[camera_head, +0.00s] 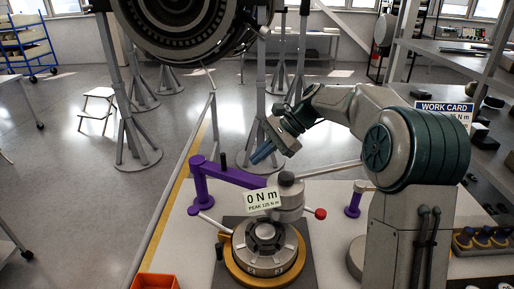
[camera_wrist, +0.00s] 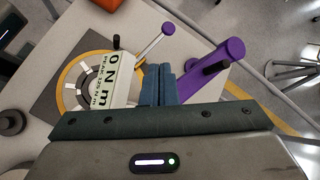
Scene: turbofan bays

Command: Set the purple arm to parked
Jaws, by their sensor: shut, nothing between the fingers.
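The purple arm (camera_head: 235,175) reaches from its post at the left of the bench to the grey tool head (camera_head: 288,190) over the round fixture (camera_head: 265,245). A black knob (camera_head: 223,160) stands up on the arm. In the wrist view the purple arm (camera_wrist: 200,80) lies just right of my fingers, its knob (camera_wrist: 215,66) near the post. My gripper (camera_head: 262,154) is shut and empty, above and behind the arm's tool end. Its blue fingers (camera_wrist: 158,70) also show in the wrist view, beside the white "0 N m" display (camera_wrist: 115,78).
A short purple post (camera_head: 353,205) stands right of the fixture. A lever with a red ball (camera_head: 320,214) sticks out from the tool head. An orange bin (camera_head: 155,281) is at front left. A turbofan (camera_head: 195,25) hangs behind; a work card (camera_head: 444,110) is at right.

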